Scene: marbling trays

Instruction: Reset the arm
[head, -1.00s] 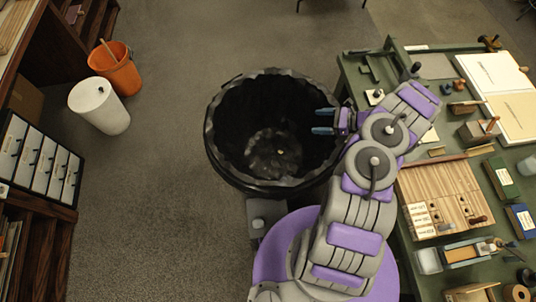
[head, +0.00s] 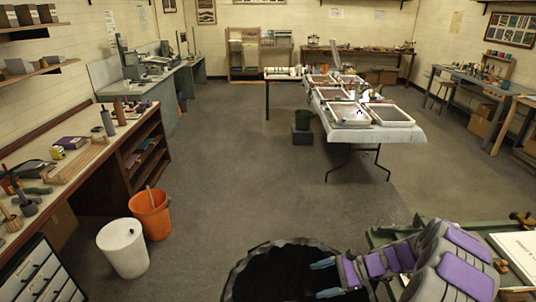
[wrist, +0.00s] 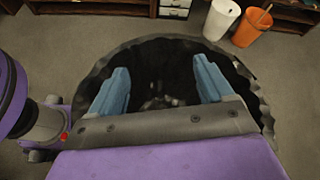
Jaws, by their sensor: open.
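My gripper (head: 325,278) is at the bottom of the head view, over the black bin (head: 262,268). In the wrist view my gripper (wrist: 160,85) has its two blue fingers wide apart, with nothing between them. The black bin (wrist: 160,47) lies below the fingers, its crumpled liner edge showing around them. A few small pale bits show at the bottom of the bin, too small to make out. My purple and grey arm reaches in from the lower right of the head view.
A white bin (head: 122,248) and an orange bucket (head: 150,213) stand at left beside a wooden bench (head: 140,125). A table with trays (head: 400,134) stands farther back. A green bench (head: 485,228) is at lower right. The floor (head: 240,170) between is clear.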

